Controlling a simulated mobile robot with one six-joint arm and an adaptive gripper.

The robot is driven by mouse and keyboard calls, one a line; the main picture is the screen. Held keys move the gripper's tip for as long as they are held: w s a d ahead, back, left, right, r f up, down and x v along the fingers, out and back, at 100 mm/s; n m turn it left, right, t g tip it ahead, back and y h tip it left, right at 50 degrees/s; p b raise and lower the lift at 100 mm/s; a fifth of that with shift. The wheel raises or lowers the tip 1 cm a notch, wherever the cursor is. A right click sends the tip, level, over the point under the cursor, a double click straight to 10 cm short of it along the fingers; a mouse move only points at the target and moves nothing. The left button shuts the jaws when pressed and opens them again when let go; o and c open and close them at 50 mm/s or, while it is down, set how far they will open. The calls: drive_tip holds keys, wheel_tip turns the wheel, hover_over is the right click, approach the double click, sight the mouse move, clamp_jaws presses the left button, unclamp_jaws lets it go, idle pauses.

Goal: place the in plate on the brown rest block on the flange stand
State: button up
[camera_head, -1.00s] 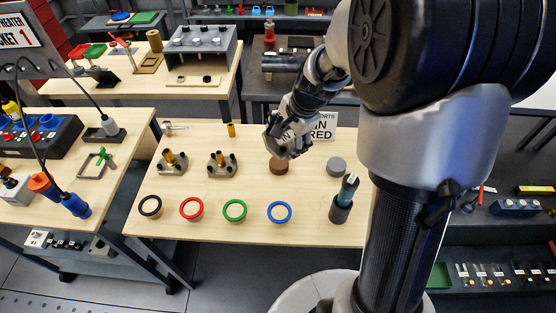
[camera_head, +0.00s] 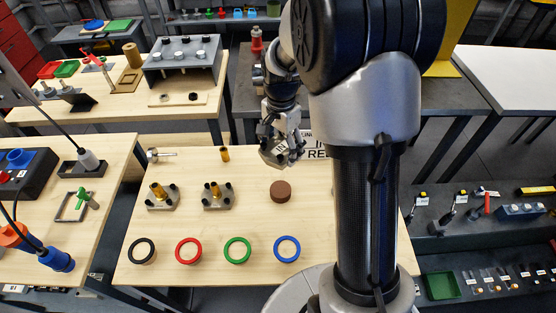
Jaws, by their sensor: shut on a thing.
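My gripper (camera_head: 284,142) is shut on the in plate (camera_head: 276,152), a small grey plate with dark lettering that is partly hidden by the fingers. The plate is tilted and held in the air, just above and behind the brown rest block in the picture. The brown rest block (camera_head: 281,191) is a short round brown puck on the wooden table of the flange stand (camera_head: 215,225). Nothing lies on its top. The plate and the block look apart.
Two grey flange pieces with brass posts (camera_head: 163,196) (camera_head: 218,195) stand left of the block. Black, red, green and blue rings (camera_head: 287,248) lie along the front. A brass cylinder (camera_head: 225,154) and a sign (camera_head: 317,147) are at the back. My arm hides the table's right part.

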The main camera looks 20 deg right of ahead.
sight(281, 189)
wheel_tip(281, 189, down, 18)
drive_tip(key=b, duration=0.5)
drive_tip(key=shift+f, duration=0.15)
drive_tip(key=o, duration=1.4)
drive_tip(key=shift+s, duration=0.15)
